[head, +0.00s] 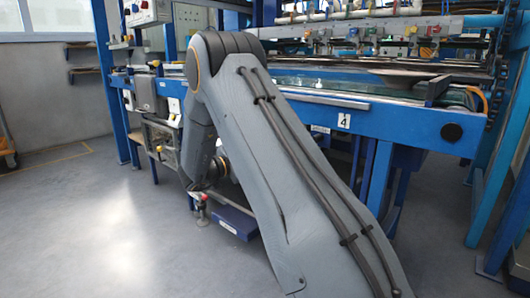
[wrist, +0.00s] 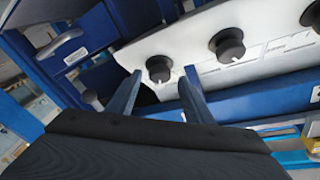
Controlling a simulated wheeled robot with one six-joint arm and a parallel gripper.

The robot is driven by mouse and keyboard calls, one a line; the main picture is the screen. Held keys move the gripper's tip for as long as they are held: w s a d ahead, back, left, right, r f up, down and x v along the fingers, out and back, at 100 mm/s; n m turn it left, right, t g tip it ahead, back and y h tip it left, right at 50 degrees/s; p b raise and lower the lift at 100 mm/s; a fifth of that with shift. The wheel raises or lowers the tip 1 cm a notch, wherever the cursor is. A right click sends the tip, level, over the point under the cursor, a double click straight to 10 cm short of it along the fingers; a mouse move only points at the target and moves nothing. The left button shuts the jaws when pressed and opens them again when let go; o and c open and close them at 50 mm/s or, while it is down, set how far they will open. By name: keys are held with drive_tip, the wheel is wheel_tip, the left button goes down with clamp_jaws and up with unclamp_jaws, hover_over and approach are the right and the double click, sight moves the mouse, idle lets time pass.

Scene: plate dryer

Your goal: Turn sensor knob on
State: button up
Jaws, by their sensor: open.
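In the wrist view a white panel (wrist: 265,62) carries black round knobs with white pointer marks. The left knob (wrist: 158,69) lies just beyond and between the fingertips of my gripper (wrist: 160,80). A middle knob (wrist: 227,46) is to the right of the right finger, and a right knob (wrist: 313,14) is cut off by the picture edge. My gripper is open, with one finger to each side of the left knob in the picture; I cannot tell if they touch it. The labels are too small to read, so I cannot tell which is the sensor knob. In the head view my arm hides the gripper.
The blue machine frame (head: 375,122) with a label "4" runs across the head view. A grey control box (head: 145,15) is at upper left. Grey floor (head: 90,235) is open at left. In the wrist view a blue beam (wrist: 265,103) runs below the panel.

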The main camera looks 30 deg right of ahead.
drive_tip(key=a+p, duration=0.2)
drive_tip(key=a, duration=0.5)
drive_tip(key=shift+s+f, duration=0.2)
drive_tip(key=shift+s, duration=0.2)
